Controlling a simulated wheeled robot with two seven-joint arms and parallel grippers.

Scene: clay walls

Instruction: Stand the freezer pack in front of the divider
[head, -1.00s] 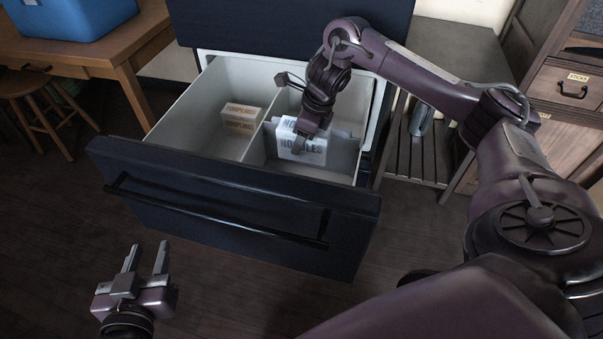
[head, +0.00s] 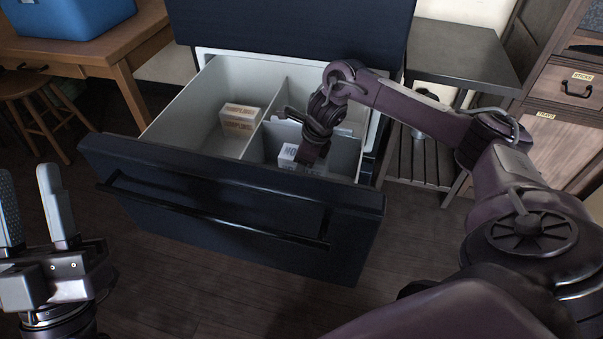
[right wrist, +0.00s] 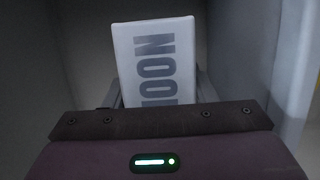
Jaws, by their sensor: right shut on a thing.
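My left gripper (head: 33,205) is open and empty at the lower left.
The dark-fronted drawer (head: 225,215) is pulled open. Its left compartment holds white boxes (head: 239,122) with brown lettering; its near part is clear. A wooden table (head: 90,55) with a blue cooler (head: 70,15) stands left, a slatted side table (head: 460,55) right.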

